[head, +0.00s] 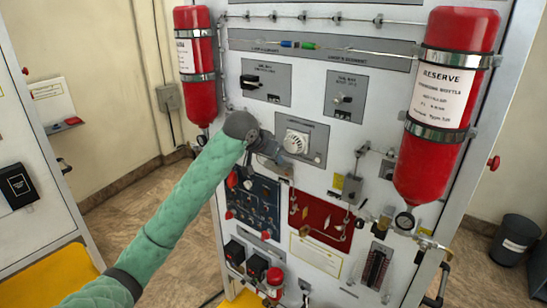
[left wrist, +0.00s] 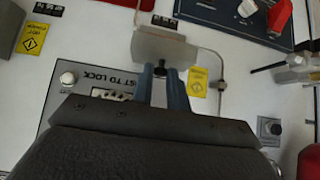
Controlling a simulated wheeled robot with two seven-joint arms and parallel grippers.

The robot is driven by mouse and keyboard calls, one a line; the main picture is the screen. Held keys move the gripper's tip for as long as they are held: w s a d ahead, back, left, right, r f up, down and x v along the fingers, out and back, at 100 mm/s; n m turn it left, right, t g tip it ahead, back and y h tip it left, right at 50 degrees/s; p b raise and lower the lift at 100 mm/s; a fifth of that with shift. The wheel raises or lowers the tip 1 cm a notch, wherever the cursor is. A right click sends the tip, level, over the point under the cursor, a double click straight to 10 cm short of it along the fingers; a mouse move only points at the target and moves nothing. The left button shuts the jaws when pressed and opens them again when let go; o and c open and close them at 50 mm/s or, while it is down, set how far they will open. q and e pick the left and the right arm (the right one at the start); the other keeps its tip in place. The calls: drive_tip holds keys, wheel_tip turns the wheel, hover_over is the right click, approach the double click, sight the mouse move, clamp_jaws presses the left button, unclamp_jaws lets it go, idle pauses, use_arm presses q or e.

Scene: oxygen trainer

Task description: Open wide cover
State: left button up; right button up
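A light grey plate (left wrist: 165,45), which looks like the wide cover, stands just beyond my left fingertips in the left wrist view, with a thin bent wire at its right side. My left gripper (left wrist: 163,78) has its two blue-grey fingers apart. A small black piece (left wrist: 160,71) shows between the tips; I cannot tell whether the fingers touch it. In the head view my left gripper (head: 272,152) is at the panel, just left of and below a white dial (head: 296,142), and the arm hides part of the cover area. My right gripper is not in view.
A blue switch panel (head: 252,200) and a red panel (head: 320,213) lie below. Red bottles (head: 196,65) and (head: 445,100) stick out at both sides. A grey box (head: 353,187) and yellow label (head: 338,181) are to the right. Yellow labels (left wrist: 198,82) flank the plate.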

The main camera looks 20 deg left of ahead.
use_arm(q)
drive_tip(key=o, duration=0.3)
drive_tip(key=shift+o, duration=0.4)
drive_tip(key=shift+w, duration=0.1)
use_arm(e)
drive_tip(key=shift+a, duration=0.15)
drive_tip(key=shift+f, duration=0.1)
